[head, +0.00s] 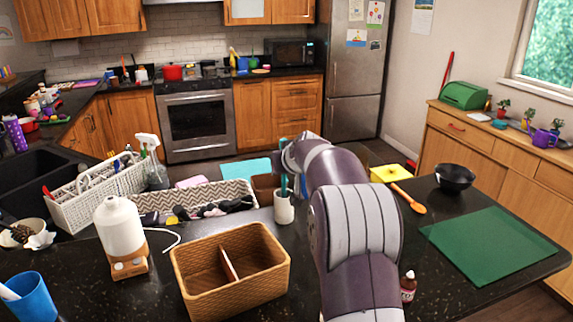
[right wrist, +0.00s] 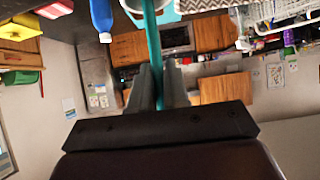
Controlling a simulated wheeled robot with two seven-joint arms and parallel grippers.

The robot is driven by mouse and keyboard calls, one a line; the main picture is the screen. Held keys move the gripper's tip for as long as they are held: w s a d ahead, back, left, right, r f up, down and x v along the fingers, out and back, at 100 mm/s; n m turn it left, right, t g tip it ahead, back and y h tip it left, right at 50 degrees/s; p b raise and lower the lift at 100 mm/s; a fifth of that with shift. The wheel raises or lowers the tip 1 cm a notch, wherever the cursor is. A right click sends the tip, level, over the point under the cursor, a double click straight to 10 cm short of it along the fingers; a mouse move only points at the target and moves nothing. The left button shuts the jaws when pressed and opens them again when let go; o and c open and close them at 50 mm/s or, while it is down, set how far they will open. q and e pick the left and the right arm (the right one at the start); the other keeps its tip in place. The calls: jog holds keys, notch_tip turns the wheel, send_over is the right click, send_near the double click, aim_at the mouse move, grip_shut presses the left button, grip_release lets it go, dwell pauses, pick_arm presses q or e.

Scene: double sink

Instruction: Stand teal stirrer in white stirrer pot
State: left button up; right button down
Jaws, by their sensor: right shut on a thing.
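The white stirrer pot (head: 284,209) stands upright on the dark counter, just left of my right arm in the head view. The teal stirrer (head: 284,183) is close to upright above it, its lower part meeting the pot's mouth; I cannot tell how deep it reaches. In the right wrist view the teal stirrer (right wrist: 153,42) runs between the fingers of my right gripper (right wrist: 158,80), which is shut on it. My right forearm mostly hides this gripper in the head view. My left gripper is not in view.
A woven divided basket (head: 228,292) stands in front of the pot. A patterned tray (head: 190,203) lies behind to the left, and a white soap dispenser (head: 120,228) stands left. A small brown bottle (head: 408,287), orange spoon (head: 408,199) and black bowl (head: 455,178) are right.

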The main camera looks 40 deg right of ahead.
jog(key=c, duration=1)
grip_release()
jog(key=shift+c, duration=0.2)
jog(key=b+v, duration=0.3)
jog(key=v, duration=0.9)
jog(key=shift+s+r, duration=0.2)
jog(key=shift+s, duration=0.1)
jog(key=shift+a, duration=0.15)
